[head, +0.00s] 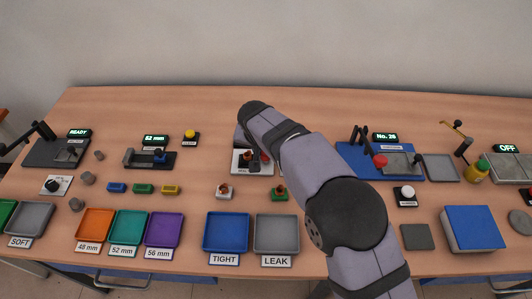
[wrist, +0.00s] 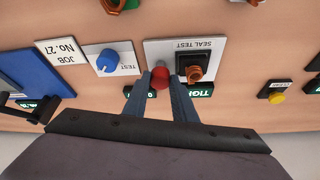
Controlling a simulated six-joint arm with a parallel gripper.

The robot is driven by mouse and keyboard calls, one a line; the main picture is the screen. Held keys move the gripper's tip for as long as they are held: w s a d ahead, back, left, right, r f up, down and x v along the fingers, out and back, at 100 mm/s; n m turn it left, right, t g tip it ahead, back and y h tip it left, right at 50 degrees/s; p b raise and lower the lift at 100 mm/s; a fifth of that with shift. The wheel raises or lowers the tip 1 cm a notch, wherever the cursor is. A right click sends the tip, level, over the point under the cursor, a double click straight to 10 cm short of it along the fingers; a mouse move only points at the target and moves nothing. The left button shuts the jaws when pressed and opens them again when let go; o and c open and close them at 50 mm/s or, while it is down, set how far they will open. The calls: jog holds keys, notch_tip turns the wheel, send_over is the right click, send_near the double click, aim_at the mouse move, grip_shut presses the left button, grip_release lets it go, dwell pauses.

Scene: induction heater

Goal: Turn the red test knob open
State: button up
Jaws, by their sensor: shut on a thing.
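The red test knob (wrist: 160,77) sits on the white SEAL TEST plate (wrist: 185,47). In the wrist view my gripper (wrist: 160,82) has one finger on each side of it and is shut on it. A dark fitting with an orange-brown body (wrist: 194,67) stands on the same plate, right beside the knob. In the head view the plate (head: 238,168) shows left of my arm, with the fitting (head: 249,158) on it. There my arm hides my fingertips and most of the knob (head: 264,156). The knob's turn angle cannot be read.
In the wrist view a blue knob (wrist: 107,60) on a white TEST plate lies left of the red knob. Green-lit displays (wrist: 201,91) sit behind the SEAL TEST plate, partly hidden by my fingers. TIGHT (head: 227,232) and LEAK (head: 277,235) trays stand in front.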

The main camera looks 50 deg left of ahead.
jog(key=shift+s+a+m+h, duration=0.1)
jog(key=shift+m+h, duration=0.4)
jog(key=shift+m, duration=0.7)
jog(key=o, duration=1)
jog(key=shift+o, duration=0.2)
jog(key=shift+t, duration=0.3)
jog(key=shift+r, duration=0.1)
jog(key=b+v, duration=0.2)
jog(key=v, duration=0.5)
jog(key=shift+r, duration=0.1)
